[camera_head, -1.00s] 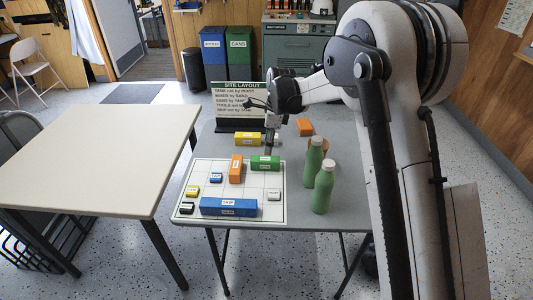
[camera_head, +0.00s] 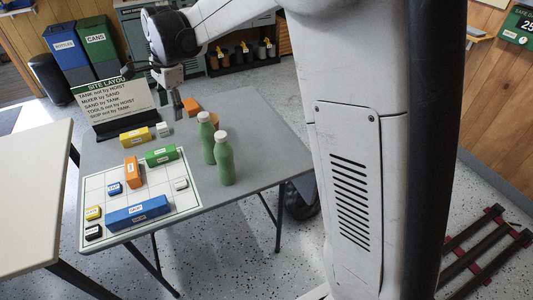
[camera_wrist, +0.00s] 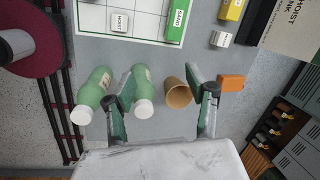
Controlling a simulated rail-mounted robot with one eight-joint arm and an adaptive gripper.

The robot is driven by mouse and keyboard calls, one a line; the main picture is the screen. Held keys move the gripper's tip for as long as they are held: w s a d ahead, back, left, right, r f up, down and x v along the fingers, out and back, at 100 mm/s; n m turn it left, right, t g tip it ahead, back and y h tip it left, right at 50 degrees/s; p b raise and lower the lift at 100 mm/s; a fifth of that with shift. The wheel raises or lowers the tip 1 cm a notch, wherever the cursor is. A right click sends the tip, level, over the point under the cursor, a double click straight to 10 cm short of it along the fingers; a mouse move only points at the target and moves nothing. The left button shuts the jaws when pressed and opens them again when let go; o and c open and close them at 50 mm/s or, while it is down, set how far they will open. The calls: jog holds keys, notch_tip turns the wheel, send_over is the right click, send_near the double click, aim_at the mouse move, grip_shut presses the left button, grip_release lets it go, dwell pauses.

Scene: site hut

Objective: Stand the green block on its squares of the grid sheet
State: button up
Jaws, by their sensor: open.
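The green block (camera_head: 160,156), labelled SAND in the wrist view (camera_wrist: 178,22), lies on its long side at the far right edge of the white grid sheet (camera_head: 160,190). The sheet also shows at the top of the wrist view (camera_wrist: 92,18). My gripper (camera_head: 177,103) is over the far part of the grey table, beyond the green block and apart from it. In the wrist view my gripper (camera_wrist: 160,103) has its fingers spread with nothing held. The sign (camera_head: 110,100) lists placement rules, including SAND by TANK and MIXER by SAND.
Two green bottles (camera_head: 224,160) and a tan cup (camera_wrist: 178,93) stand right of the sheet. An orange block (camera_head: 191,106), a yellow block (camera_head: 135,137) and a small white block (camera_head: 162,129) lie beyond it. An orange block (camera_head: 132,172) and long blue block (camera_head: 138,211) occupy the sheet.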

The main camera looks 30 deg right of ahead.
jog(key=s+d+r+n+t, duration=0.1)
jog(key=s+d+r+n, duration=0.25)
jog(key=s, duration=0.45)
jog(key=s+d+r+n+t, duration=0.1)
jog(key=s+d+r+n, duration=0.3)
jog(key=s, duration=0.4)
jog(key=s+d+f+n+t, duration=0.1)
jog(key=s+d+f+n, duration=0.1)
jog(key=s, duration=0.6)
jog(key=s+d+f+n+t+h, duration=0.1)
jog(key=s+d+n, duration=0.3)
jog(key=s, duration=0.5)
jog(key=shift+d+f+n+t+h, duration=0.35)
jog(key=shift+d+f+t, duration=0.1)
jog(key=shift+t, duration=0.25)
